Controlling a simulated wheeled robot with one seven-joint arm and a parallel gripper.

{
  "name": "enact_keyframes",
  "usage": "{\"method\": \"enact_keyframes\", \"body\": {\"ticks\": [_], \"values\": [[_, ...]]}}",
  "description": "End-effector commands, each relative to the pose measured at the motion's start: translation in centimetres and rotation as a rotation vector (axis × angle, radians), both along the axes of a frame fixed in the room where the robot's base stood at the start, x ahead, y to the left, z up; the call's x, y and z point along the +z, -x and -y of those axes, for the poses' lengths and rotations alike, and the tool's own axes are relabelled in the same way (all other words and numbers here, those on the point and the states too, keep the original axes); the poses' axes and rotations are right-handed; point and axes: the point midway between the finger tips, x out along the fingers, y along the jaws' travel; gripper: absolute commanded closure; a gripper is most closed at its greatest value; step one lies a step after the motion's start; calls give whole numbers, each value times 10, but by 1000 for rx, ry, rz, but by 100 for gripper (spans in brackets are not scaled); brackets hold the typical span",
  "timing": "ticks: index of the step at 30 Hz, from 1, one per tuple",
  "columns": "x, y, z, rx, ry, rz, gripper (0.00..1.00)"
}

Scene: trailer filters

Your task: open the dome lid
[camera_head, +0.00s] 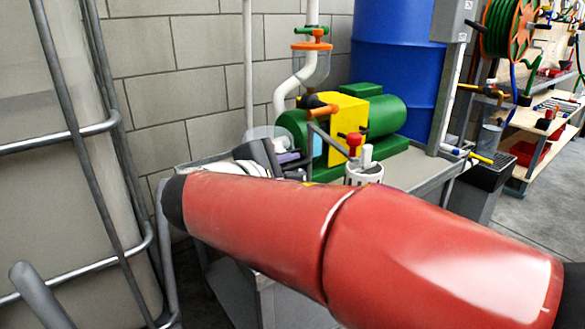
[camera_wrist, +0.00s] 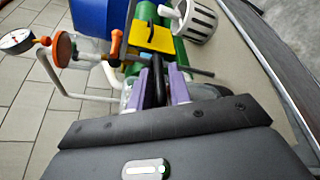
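A clear, see-through dome-like part (camera_head: 268,134) shows just behind my gripper in the head view, and I take it to be the dome lid. Clear material (camera_wrist: 129,92) also shows beside the fingers in the wrist view. My gripper (camera_head: 291,158) has purple finger pads and sits low over the bench, largely hidden behind my red arm. In the wrist view my gripper (camera_wrist: 158,78) has its fingers on either side of a dark upright bar (camera_wrist: 157,72). Whether both pads press on the bar is unclear. The lid's hinge and rim are hidden.
A green machine with a yellow block (camera_head: 345,127) stands behind on the grey bench (camera_head: 425,168). A white slotted cup (camera_wrist: 196,20) is close to the right. White piping with an orange valve (camera_head: 312,46) and a gauge (camera_wrist: 17,40) stand nearby. A blue barrel (camera_head: 395,60) is behind.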

Motion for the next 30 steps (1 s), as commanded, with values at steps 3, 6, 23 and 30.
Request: {"method": "enact_keyframes", "body": {"ticks": [3, 6, 23, 30], "values": [[-1, -4, 4, 1, 0, 0, 80], [-1, -5, 4, 1, 0, 0, 80], [-1, -5, 4, 0, -1, -1, 100], [7, -6, 3, 0, 16, -25, 100]]}}
